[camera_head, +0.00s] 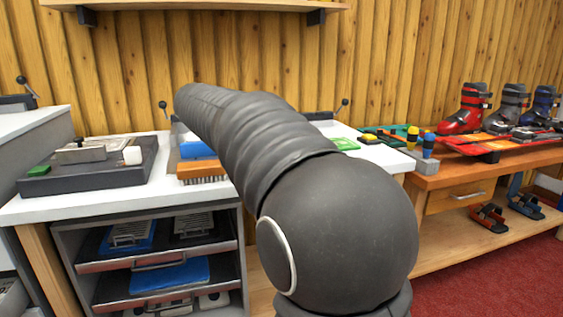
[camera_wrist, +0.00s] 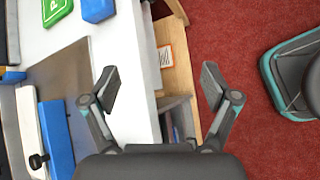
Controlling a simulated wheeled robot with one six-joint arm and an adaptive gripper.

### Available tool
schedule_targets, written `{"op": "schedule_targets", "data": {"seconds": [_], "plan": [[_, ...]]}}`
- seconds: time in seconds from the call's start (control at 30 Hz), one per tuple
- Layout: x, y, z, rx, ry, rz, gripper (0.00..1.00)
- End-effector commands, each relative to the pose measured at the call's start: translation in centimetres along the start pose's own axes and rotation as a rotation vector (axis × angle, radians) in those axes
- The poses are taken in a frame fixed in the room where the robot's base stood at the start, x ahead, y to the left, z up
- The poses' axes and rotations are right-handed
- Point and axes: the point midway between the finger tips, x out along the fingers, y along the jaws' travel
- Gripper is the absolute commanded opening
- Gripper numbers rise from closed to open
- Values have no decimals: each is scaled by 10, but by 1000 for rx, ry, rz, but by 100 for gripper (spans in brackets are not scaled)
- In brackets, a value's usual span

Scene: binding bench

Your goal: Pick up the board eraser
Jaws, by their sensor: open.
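I cannot single out the board eraser with certainty. A blue block (camera_wrist: 97,9) lies at the top of the wrist view, beside a green card (camera_wrist: 56,10) on the white bench top (camera_wrist: 125,50). In the head view, a wooden brush with bristles (camera_head: 202,170) lies near the bench's front edge, with a blue piece (camera_head: 197,150) behind it. My gripper (camera_wrist: 160,87) is open and empty, with its fingers apart over the bench's edge. The head view does not show my gripper. My arm hides the middle of the bench there.
A dark tray (camera_head: 90,180) at the left holds a grey block and a white piece. A wooden bench (camera_head: 500,158) with ski boots stands at the right. In the wrist view, a dark stool-like thing (camera_wrist: 290,75) stands on the red floor (camera_wrist: 240,25), which has free room.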

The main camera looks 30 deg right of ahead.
Motion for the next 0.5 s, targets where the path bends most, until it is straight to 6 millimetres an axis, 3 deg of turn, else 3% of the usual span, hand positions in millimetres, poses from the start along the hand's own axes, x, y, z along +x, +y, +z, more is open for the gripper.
{"op": "schedule_targets", "data": {"seconds": [0.03,0.2,0.33,0.5], "plan": [[5,19,-3,-57,-57,-4,86],[13,68,-3,-235,-243,-36,86],[18,92,-4,-328,-350,-76,86],[20,108,-6,-393,-428,-116,86]]}}
